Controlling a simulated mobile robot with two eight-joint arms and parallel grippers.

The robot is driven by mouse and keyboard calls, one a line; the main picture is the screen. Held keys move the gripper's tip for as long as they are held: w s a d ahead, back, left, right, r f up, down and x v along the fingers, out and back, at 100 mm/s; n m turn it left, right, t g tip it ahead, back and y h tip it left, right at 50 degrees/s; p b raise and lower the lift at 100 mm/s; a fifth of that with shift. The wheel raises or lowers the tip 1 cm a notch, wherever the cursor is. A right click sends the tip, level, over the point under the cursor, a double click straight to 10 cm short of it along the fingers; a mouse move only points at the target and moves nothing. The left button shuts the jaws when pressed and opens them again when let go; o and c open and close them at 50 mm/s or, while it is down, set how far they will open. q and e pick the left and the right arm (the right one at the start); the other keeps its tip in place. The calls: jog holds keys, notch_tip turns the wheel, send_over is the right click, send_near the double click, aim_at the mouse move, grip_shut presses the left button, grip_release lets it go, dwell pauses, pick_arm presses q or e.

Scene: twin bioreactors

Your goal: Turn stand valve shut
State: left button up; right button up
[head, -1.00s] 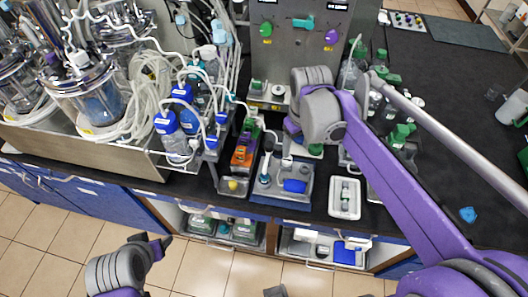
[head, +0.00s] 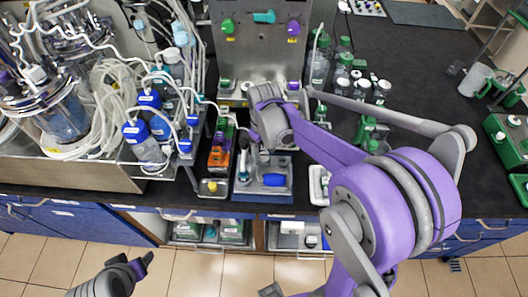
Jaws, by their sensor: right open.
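The upright metal stand panel (head: 258,52) is at the top middle of the head view. It carries a green valve knob (head: 227,26), a teal handle (head: 264,16) lying level, and a purple valve knob (head: 293,28). I cannot tell which is the stand valve. My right gripper (head: 266,94) is in front of the panel's foot, below the knobs and apart from them. It is open, its fingers mostly hidden by its grey wrist. I see nothing held. My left gripper (head: 139,264) is low at the left, over the floor, away from the stand; its opening is unclear.
Blue-capped bottles (head: 145,140) and a bioreactor vessel (head: 60,105) with white tubing stand left. A tray with a blue item (head: 273,179) sits at the bench's front edge. Several bottles (head: 342,68) stand right of the panel. Black bench top (head: 420,75) is clear at upper right.

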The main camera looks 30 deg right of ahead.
jog(key=shift+f, duration=0.15)
grip_shut()
pick_arm(q)
jog(key=shift+f, duration=0.2)
pick_arm(e)
jog(key=shift+m, duration=0.4)
jog(key=m+b, duration=0.1)
jog(key=m, duration=0.2)
jog(key=m+b, duration=0.1)
jog(key=m, duration=0.8)
pick_arm(q)
jog(key=f, duration=0.2)
jog(key=s+f+b, duration=0.1)
jog(key=shift+s+f, duration=0.2)
jog(key=shift+f, duration=0.2)
pick_arm(e)
jog(key=m, duration=0.4)
jog(key=shift+m, duration=0.4)
